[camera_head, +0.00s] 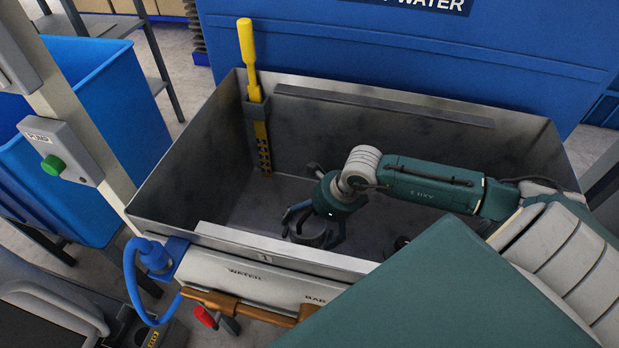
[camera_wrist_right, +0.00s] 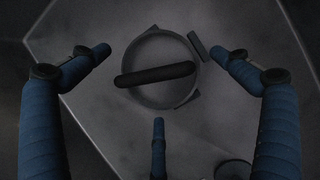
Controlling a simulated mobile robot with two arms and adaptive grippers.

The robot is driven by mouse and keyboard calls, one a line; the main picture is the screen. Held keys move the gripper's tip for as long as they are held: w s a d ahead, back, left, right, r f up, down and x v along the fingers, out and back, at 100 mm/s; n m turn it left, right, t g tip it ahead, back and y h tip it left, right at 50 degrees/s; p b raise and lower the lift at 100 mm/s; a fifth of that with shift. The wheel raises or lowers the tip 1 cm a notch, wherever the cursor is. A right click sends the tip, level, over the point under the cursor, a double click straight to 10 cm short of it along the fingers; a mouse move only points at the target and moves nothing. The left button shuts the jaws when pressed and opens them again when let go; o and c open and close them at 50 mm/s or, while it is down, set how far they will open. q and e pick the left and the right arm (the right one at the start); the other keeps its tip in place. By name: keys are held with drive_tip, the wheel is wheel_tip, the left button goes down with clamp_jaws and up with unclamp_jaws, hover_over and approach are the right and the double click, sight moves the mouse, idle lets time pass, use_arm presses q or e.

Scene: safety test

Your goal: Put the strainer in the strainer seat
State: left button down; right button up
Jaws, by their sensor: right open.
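A round grey ring-shaped piece (camera_head: 306,234) with a dark bar handle across its top stands on the tank floor. In the right wrist view the ring (camera_wrist_right: 146,101) and its dark bar (camera_wrist_right: 154,74) lie between my fingers, with small tabs around the rim. It looks like the strainer; whether a seat lies under it I cannot tell. My right gripper (camera_head: 316,224) is open and points down just above it, its blue fingers (camera_wrist_right: 160,54) spread around it with visible gaps to the bar. A second, dark round piece (camera_head: 400,243) is mostly hidden; the wrist view shows its edge (camera_wrist_right: 234,165).
The metal tank (camera_head: 190,170) has high walls around my gripper. A yellow-handled tool (camera_head: 246,45) stands in a holder at the back left corner. A blue bin (camera_head: 105,90), a post with a green pump button (camera_head: 54,165) and a blue hose (camera_head: 131,280) are at the left.

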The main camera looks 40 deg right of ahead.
drive_tip(key=p+v, duration=0.1)
drive_tip(key=v, duration=0.7)
drive_tip(key=shift+s+d+r, duration=0.1)
drive_tip(key=shift+d+r, duration=0.05)
drive_tip(key=shift+r, duration=0.05)
use_arm(q)
drive_tip(key=shift+s+a+f, duration=0.1)
drive_tip(key=shift+s+f, duration=0.25)
drive_tip(key=shift+f, duration=0.5)
drive_tip(key=shift+s+d+f, duration=0.1)
drive_tip(key=shift+s+f, duration=0.25)
drive_tip(key=shift+f, duration=0.55)
drive_tip(key=shift+s+a+f, duration=0.1)
drive_tip(key=shift+s+f, duration=0.25)
drive_tip(key=shift+f, duration=0.5)
use_arm(e)
drive_tip(key=shift+s+r, duration=0.2)
drive_tip(key=shift+r, duration=0.4)
